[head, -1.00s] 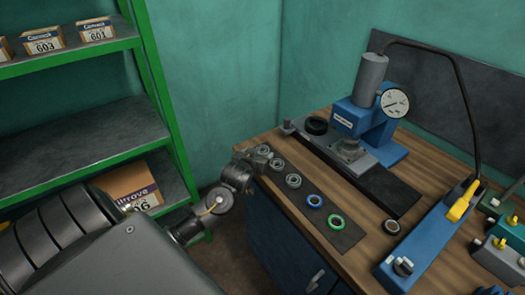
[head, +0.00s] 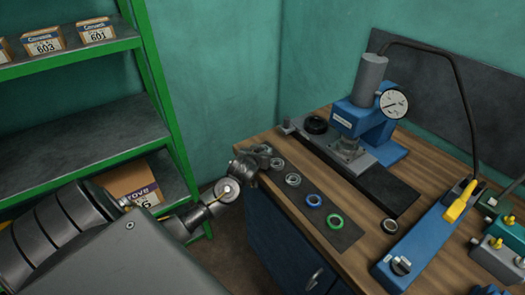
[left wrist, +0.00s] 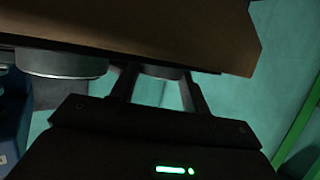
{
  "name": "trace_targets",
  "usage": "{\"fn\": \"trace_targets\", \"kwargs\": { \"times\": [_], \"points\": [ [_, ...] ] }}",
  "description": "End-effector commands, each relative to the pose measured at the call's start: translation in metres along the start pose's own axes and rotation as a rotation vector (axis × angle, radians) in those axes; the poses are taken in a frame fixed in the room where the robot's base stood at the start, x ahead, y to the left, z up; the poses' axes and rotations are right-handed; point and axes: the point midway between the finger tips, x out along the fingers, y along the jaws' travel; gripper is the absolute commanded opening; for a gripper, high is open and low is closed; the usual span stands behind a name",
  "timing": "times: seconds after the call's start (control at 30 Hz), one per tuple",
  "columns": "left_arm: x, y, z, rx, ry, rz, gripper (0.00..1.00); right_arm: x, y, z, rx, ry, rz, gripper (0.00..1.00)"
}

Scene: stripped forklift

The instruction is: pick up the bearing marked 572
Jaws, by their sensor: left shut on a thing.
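My left gripper (head: 252,160) reaches over the near-left corner of the workbench. In the left wrist view (left wrist: 158,90) its two fingers are closed on a dark, disc-shaped bearing (left wrist: 160,71), which sits at the bench level. In the head view the gripper largely hides this bearing. Along the dark mat beside it lie steel bearings (head: 277,163) and (head: 292,179), a blue-ringed bearing (head: 314,200) and a green-ringed bearing (head: 335,221). A grey disc (left wrist: 62,62) shows left of the fingers in the wrist view. No marking 572 is readable. My right gripper is not in view.
A blue press (head: 365,125) with a dial gauge stands behind the mat on the wooden workbench (head: 425,165). A blue tool (head: 425,245) with a yellow lever lies to the right, near a loose bearing (head: 390,226). A green shelf (head: 80,125) with boxes stands left.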

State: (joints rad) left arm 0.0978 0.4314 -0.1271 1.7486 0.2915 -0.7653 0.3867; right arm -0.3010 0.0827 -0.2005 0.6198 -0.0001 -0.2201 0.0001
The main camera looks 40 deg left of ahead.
Motion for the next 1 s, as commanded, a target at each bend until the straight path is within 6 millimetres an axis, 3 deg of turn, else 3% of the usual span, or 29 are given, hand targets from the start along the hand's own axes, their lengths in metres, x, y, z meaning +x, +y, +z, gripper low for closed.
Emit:
{"fn": "trace_targets", "kwargs": {
  "times": [0.37,0.53,0.8,1.0],
  "points": [
    [-0.002,0.0,-0.006,-0.001,0.002,0.0,0.21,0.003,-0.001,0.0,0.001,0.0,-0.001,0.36],
    [-0.011,0.0,-0.029,-0.002,0.007,0.001,0.21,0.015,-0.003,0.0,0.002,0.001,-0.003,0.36],
    [-0.088,0.001,-0.066,-0.004,0.005,0.005,0.21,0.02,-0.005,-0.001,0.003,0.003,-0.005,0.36],
    [-0.131,0.0,-0.07,-0.009,0.0,0.004,0.21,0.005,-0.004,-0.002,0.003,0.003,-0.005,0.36]
  ]
}}
